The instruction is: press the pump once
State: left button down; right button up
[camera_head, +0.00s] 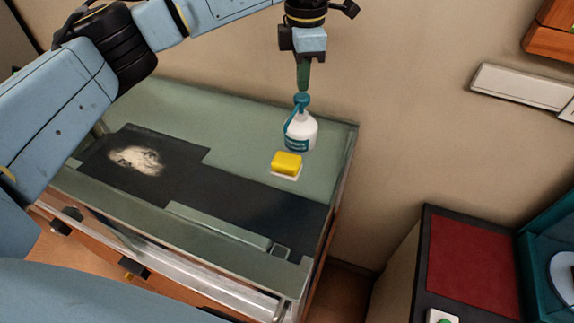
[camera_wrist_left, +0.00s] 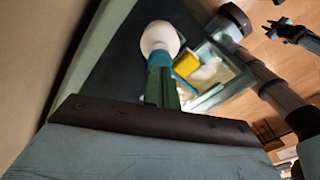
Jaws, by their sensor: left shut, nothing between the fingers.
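The pump bottle (camera_head: 299,134) stands upright on the green top of the bench. It has a white body, a teal label and a teal pump head (camera_head: 301,100). My left gripper (camera_head: 303,88) is shut and empty, pointing down with its green fingertips right over the pump head. I cannot tell whether they touch. In the left wrist view the shut green fingers (camera_wrist_left: 160,88) overlap the pump head, and the white bottle (camera_wrist_left: 159,38) shows beyond them. A dark shape at the upper right of that view may be my right gripper (camera_wrist_left: 285,31); its jaw state is unclear.
A yellow sponge (camera_head: 286,163) on a white dish lies just in front of the bottle. A dark mat (camera_head: 190,170) with a pale smear covers part of the bench (camera_head: 245,118). The wall is close behind. A red-topped cabinet (camera_head: 470,265) stands at the right.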

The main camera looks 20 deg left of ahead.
aim_at(302, 96)
pick_arm(q)
jog(key=shift+f, duration=0.15)
dwell(0.3)
jog(key=shift+f+b, duration=1.05)
jog(key=shift+f, duration=0.45)
jog(key=shift+r, duration=0.1)
jog(key=shift+r+p, duration=0.95)
jog(key=shift+r, duration=0.5)
jog(key=shift+r, duration=0.1)
notch_tip(302, 96, up, 6)
jog(key=p, duration=0.3)
jog(key=shift+p, duration=0.4)
